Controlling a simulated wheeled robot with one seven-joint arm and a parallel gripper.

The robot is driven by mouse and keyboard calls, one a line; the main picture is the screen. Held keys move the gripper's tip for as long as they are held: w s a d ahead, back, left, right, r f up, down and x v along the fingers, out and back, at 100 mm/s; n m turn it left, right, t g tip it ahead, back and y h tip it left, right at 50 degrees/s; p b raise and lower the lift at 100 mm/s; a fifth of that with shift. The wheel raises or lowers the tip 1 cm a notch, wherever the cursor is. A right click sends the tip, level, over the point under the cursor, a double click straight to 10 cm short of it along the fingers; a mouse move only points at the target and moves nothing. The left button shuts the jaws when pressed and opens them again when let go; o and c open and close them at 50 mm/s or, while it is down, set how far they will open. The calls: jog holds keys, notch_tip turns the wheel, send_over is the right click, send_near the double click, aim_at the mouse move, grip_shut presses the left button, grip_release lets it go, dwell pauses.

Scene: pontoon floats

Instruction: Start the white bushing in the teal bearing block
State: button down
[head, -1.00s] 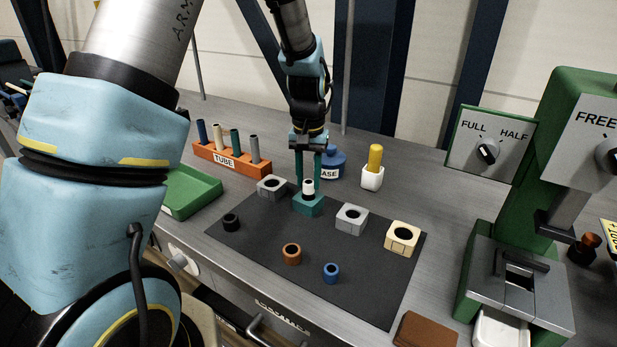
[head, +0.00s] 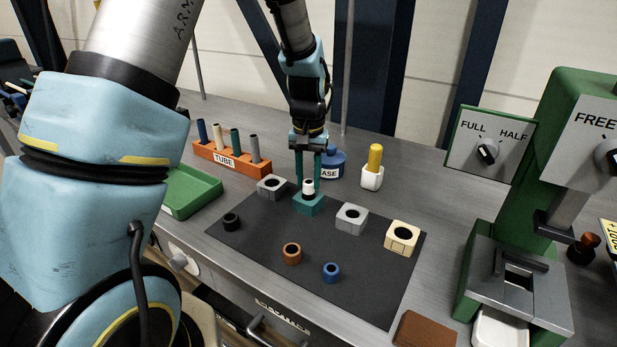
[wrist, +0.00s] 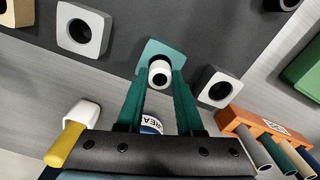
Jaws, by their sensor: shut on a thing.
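The white bushing (head: 308,187) is upright between the fingertips of my gripper (head: 308,183), which is shut on it. It also shows in the wrist view (wrist: 159,74), with its dark bore facing the camera. The teal bearing block (head: 307,205) stands on the dark mat, directly below the bushing; in the wrist view the block (wrist: 152,48) shows behind the bushing. The bushing is at the top of the block. The block's bore is hidden by it, so I cannot tell whether the bushing's lower end is inside.
On the dark mat (head: 255,235) stand grey blocks (head: 351,218), a cream block (head: 402,238), and black (head: 231,222), brown (head: 292,254) and blue (head: 331,272) bushings. Behind are an orange tube rack (head: 215,153), a blue grease pot (head: 333,163) and a white cup (head: 372,178).

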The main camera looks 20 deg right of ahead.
aim_at(308, 182)
jog(key=shift+f+b, duration=0.55)
jog(key=shift+f, duration=0.4)
jog(key=shift+c, duration=2.3)
grip_release()
jog(key=shift+r, duration=0.1)
notch_tip(308, 182, up, 11)
jog(key=b, duration=0.2)
jog(key=shift+b, duration=0.3)
jog(key=shift+f, duration=0.2)
jog(key=s+a+f+n, duration=0.1)
jog(key=s+a, duration=0.1)
jog(key=a, duration=0.7)
jog(key=s+a+f+n+t, duration=0.1)
jog(key=s+a+f+n, duration=0.1)
jog(key=a, duration=0.7)
jog(key=s+a+f+n, duration=0.2)
jog(key=a, duration=0.8)
jog(key=shift+s+f+t, duration=0.2)
jog(key=shift+s+t, duration=0.1)
jog(key=shift+s, duration=0.1)
